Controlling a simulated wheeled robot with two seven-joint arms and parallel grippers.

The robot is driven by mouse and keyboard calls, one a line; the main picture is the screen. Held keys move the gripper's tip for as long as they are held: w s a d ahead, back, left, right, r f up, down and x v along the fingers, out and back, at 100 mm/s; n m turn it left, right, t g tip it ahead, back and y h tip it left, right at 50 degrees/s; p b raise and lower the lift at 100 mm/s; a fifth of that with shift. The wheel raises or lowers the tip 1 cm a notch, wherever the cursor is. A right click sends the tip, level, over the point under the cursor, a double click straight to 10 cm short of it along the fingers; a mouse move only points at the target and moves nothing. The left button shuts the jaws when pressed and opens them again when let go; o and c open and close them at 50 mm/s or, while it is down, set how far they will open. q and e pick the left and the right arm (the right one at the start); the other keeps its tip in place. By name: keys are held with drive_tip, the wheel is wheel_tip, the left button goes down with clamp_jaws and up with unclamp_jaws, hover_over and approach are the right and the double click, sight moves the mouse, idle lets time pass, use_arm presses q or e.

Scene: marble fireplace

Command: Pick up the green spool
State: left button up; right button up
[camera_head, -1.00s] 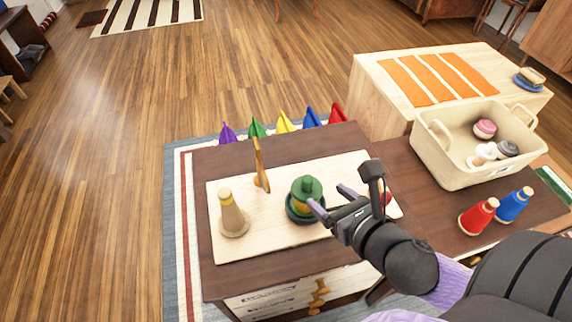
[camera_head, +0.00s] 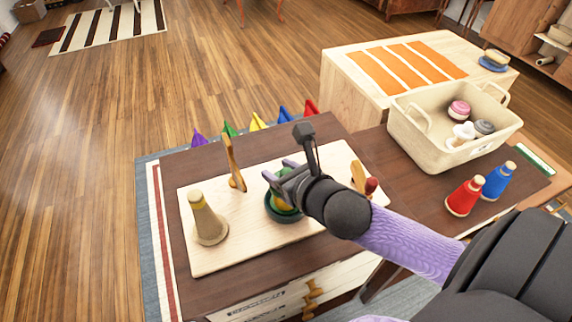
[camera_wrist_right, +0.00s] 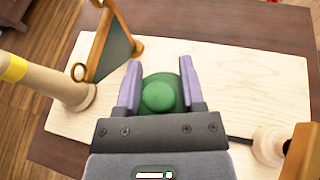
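The green spool (camera_wrist_right: 160,95) stands on the pale wooden board (camera_head: 225,255); in the head view my right gripper (camera_head: 282,175) mostly covers it. A dark green round dish or base (camera_head: 283,216) and a bit of yellow show below the gripper. In the right wrist view the two lilac fingers of my right gripper (camera_wrist_right: 160,80) stand apart, one on each side of the green spool's top. They look close to its sides; contact is not clear. My left gripper is not in view.
A tan cone with a yellow band (camera_head: 207,220) and an upright wooden piece (camera_head: 234,165) stand left of the gripper. A small wooden piece with red (camera_head: 364,181) is to its right. Red (camera_head: 464,197) and blue (camera_head: 497,181) spools stand beside a cream basket (camera_head: 440,150).

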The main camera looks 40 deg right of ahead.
drive_tip(key=shift+s+f, duration=0.1)
clamp_jaws()
